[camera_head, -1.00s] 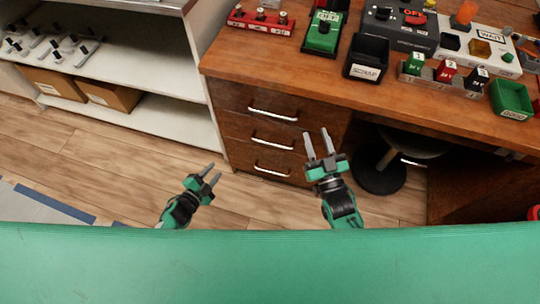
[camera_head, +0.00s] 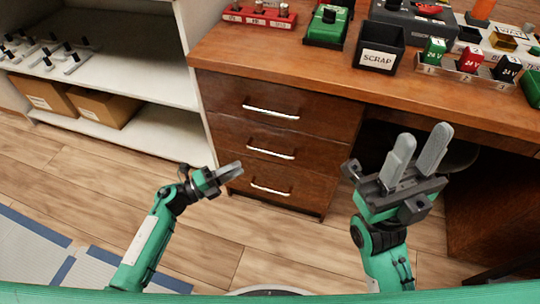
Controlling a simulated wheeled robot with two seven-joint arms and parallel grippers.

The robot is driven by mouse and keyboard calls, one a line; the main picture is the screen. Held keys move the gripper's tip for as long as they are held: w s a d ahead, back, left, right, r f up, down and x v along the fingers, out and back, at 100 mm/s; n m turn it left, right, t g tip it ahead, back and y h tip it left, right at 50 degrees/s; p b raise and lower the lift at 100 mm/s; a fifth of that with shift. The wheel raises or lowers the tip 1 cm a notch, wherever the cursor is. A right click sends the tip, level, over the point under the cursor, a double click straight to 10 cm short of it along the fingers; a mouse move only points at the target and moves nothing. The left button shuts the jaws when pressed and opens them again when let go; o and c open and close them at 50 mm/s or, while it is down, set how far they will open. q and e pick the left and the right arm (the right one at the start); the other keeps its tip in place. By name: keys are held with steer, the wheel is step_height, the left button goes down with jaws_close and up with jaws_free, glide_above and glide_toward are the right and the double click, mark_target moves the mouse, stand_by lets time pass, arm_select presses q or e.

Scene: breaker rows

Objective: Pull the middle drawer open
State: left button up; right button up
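The wooden desk's drawer stack shows three dark brown drawers with silver bar handles, all closed. The middle drawer (camera_head: 225,131) has its handle (camera_head: 270,153) across its front. The top drawer (camera_head: 225,92) is above it and the bottom drawer (camera_head: 315,188) below. My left gripper (camera_head: 236,170) is at the left of the stack, its fingers pointing right near the lower drawers, apart from the middle handle in the picture. Its fingers overlap, so their gap is hidden. My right gripper (camera_head: 420,148) is open and empty, right of the drawers, fingers pointing up.
The desk top (camera_head: 290,58) carries a black SCRAP bin (camera_head: 379,48), a green pedal-like box (camera_head: 328,26) and coloured breakers. A white shelf (camera_head: 150,130) with cardboard boxes (camera_head: 104,105) stands left. A stool (camera_head: 458,155) is partly behind my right gripper. Floor before the drawers is clear.

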mark_target(270, 153)
arm_select(q)
steer(key=b+x, duration=0.2)
steer(key=x, duration=1)
jaws_close()
